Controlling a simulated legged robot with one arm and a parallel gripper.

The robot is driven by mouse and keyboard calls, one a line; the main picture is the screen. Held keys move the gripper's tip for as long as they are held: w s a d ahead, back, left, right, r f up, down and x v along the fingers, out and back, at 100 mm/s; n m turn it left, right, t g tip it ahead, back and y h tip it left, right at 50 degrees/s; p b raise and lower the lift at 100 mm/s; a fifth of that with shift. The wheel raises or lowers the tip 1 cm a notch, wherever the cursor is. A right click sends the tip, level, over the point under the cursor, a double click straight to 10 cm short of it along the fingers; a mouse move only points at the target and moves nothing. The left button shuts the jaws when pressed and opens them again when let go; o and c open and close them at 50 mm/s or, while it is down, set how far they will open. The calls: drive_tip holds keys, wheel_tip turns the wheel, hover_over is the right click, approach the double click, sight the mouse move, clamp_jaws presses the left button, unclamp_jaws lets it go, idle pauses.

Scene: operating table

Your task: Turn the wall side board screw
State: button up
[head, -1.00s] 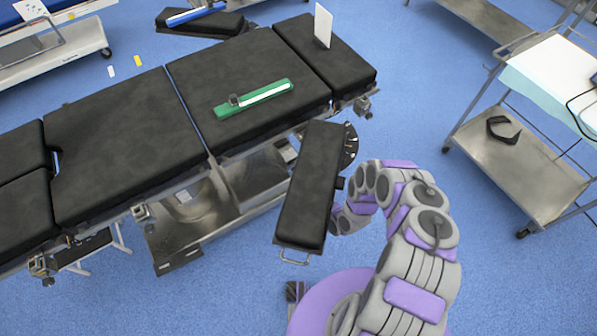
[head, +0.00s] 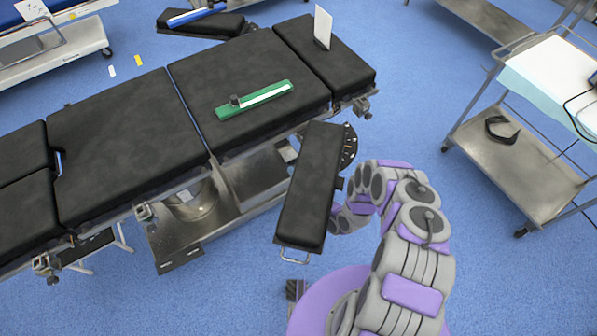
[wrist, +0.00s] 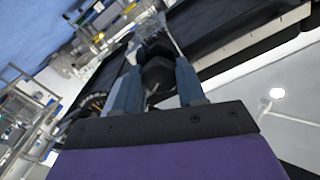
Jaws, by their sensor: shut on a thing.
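The side board (head: 308,190) is a black padded panel beside the operating table (head: 125,135) in the head view, with a metal loop at its near end. My arm reaches behind its right edge, and my gripper is hidden there. In the wrist view, my gripper (wrist: 157,70) has its two blue-grey fingers shut on a dark knob-like screw head (wrist: 157,74). The screw is not visible in the head view, and its turn angle cannot be told.
A green-and-white tool (head: 254,99) lies on the table padding. A steel trolley (head: 500,165) with a dark bracket (head: 502,129) on its lower shelf stands at the right.

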drive_tip(key=shift+s+d+f+m, duration=0.1)
drive_tip(key=shift+f+m, duration=0.05)
drive_tip(key=shift+m, duration=4.85)
drive_tip(key=shift+f+m, duration=0.1)
drive_tip(key=shift+m, duration=4.9)
drive_tip(key=o, duration=0.8)
drive_tip(key=shift+o, duration=1.3)
drive_tip(key=shift+r, duration=0.1)
